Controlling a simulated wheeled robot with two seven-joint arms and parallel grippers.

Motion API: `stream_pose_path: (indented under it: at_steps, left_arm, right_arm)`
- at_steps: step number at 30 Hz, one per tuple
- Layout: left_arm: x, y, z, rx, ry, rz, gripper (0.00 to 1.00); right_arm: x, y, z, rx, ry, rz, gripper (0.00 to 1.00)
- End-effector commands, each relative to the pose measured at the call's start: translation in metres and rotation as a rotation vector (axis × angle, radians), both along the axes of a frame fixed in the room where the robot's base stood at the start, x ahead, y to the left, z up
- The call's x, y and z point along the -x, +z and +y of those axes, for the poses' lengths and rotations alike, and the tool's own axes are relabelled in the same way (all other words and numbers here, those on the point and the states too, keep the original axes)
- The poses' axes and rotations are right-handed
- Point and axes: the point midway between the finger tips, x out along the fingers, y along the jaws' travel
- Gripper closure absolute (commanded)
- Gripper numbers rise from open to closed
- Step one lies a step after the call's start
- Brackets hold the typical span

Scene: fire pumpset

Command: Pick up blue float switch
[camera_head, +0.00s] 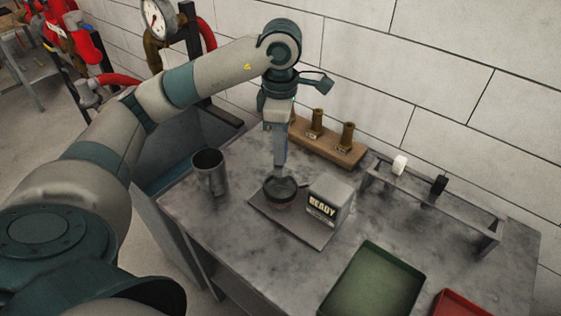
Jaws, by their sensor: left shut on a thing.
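My left gripper (279,158) points straight down over the bench, above a dark round cup (281,189) in front of the wall. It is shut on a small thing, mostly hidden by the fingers. A narrow blue strip shows there, which fits the blue float switch (285,151). I cannot tell whether its lower end touches the cup. The cup stands on a flat grey plate (268,218) beside a grey box marked READY (331,200). My right gripper is not in view.
A rack (468,212) at right carries a white piece (399,165) and a black piece (439,184). A metal mug (209,173) stands left of the cup. A wooden block (330,147) with brass fittings is behind. A green tray (372,284) and red tray (462,304) lie in front.

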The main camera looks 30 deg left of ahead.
Motion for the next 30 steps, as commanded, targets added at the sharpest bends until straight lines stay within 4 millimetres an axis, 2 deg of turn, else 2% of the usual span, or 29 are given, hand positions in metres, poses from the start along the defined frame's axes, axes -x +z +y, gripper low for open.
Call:
stream_pose_path:
  at_steps: [3, 9, 30]
  left_arm:
    - [-0.001, 0.014, 0.000, -0.001, 0.000, -0.004, 1.00]
    - [0.000, 0.026, 0.000, -0.001, 0.001, -0.002, 1.00]
    - [0.000, 0.029, 0.000, 0.000, 0.000, 0.000, 1.00]
  right_arm:
    - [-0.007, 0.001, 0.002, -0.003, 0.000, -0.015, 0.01]
    - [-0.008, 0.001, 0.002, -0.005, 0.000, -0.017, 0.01]
    - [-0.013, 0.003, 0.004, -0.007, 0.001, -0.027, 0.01]
